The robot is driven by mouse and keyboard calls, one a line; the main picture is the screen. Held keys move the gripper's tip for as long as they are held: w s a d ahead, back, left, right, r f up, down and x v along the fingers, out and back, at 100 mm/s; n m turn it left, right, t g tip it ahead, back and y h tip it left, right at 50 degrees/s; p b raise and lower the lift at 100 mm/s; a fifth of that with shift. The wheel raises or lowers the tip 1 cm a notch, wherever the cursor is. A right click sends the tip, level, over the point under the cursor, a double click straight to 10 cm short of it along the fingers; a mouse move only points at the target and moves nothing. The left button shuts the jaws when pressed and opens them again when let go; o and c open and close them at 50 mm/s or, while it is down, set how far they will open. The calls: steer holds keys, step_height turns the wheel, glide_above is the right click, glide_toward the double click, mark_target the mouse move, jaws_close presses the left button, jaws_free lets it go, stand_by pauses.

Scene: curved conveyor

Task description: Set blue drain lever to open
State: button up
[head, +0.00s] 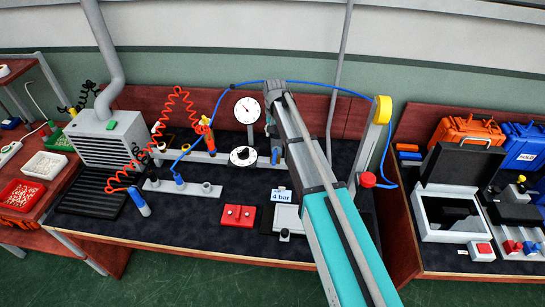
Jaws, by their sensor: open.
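A small blue upright part (276,156), which looks like the blue drain lever, stands at the right end of the grey pipe rail (222,158) at the back of the bench. Its exact angle is too small to read. My arm reaches in from the lower right, and my gripper (272,132) points down just above this blue part. The gripper is open and seems empty. Whether it touches the lever cannot be told, as my arm covers the area to the right.
A white gauge (247,110) and a black dial (243,156) stand just left of the gripper. A yellow-topped post (382,110) and red button (367,180) stand right. The front bench is partly clear.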

mark_target(274, 159)
steer(key=shift+a+f, duration=0.1)
step_height(274, 159, down, 14)
steer(key=b, duration=1.3)
steer(key=shift+r+b, duration=0.2)
steer(key=shift+b, duration=0.2)
stand_by(0.3)
steer(key=shift+s, duration=0.1)
jaws_close()
